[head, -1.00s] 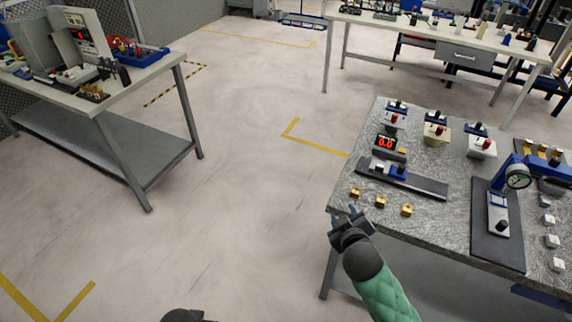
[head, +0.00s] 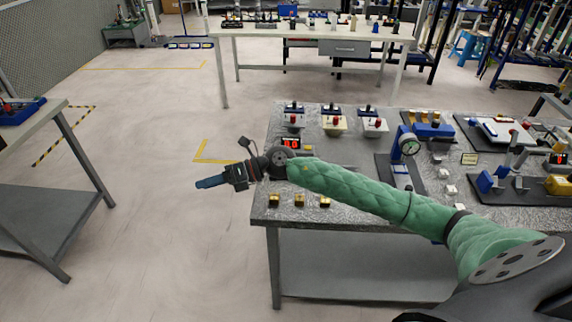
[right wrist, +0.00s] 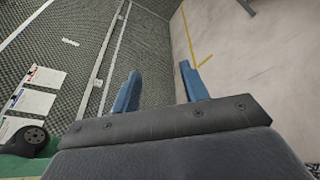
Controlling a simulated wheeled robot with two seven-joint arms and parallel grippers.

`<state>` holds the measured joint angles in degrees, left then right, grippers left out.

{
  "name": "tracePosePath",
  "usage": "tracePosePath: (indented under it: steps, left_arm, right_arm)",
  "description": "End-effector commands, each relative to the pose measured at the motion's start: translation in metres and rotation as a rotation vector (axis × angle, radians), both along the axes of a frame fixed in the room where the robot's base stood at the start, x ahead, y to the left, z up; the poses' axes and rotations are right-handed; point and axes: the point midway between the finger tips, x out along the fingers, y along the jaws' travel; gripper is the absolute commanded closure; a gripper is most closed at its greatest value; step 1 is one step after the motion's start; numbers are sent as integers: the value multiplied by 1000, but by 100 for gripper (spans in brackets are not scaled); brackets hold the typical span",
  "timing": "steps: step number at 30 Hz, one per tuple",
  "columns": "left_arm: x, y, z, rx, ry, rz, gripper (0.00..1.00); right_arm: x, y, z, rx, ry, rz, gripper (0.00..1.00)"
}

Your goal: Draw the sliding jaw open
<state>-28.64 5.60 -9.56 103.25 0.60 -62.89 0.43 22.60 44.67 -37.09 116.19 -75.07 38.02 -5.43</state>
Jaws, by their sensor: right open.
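The device with the sliding jaw stands on the right-hand bench. Its red-lit display (head: 291,142) shows in the head view. Its dark rail and blue jaw are mostly hidden behind my green right arm, so I cannot tell the jaw's position. My right gripper (head: 208,182) is past the bench's left edge, over the floor, pointing left and apart from the device. In the right wrist view, its two blue fingers (right wrist: 160,88) are spread with nothing between them. My left gripper is not in view.
Several brass blocks (head: 299,200) sit along the front edge of the grey bench (head: 385,228). Small fixtures with red knobs (head: 334,122) stand behind the display. A dial gauge stand (head: 408,146) is to the right. Open floor (head: 165,235) lies to the left.

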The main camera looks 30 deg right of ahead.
Motion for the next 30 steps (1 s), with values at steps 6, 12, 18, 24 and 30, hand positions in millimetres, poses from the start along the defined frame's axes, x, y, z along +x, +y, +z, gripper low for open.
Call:
tracePosePath:
  steps: [6, 12, 18, 24, 30]
  left_arm:
    - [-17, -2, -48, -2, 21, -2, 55]
    - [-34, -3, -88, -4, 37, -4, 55]
    - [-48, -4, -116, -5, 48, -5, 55]
    - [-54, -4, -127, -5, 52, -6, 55]
    - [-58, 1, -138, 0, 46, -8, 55]
  right_arm:
    - [25, -82, -40, -489, -65, 155, 55]
    - [49, -200, -51, -940, -23, 227, 55]
    - [58, -305, -35, -1268, 80, 239, 55]
    - [58, -347, -24, -1387, 139, 234, 55]
    - [57, -348, -36, -1391, 145, 238, 55]
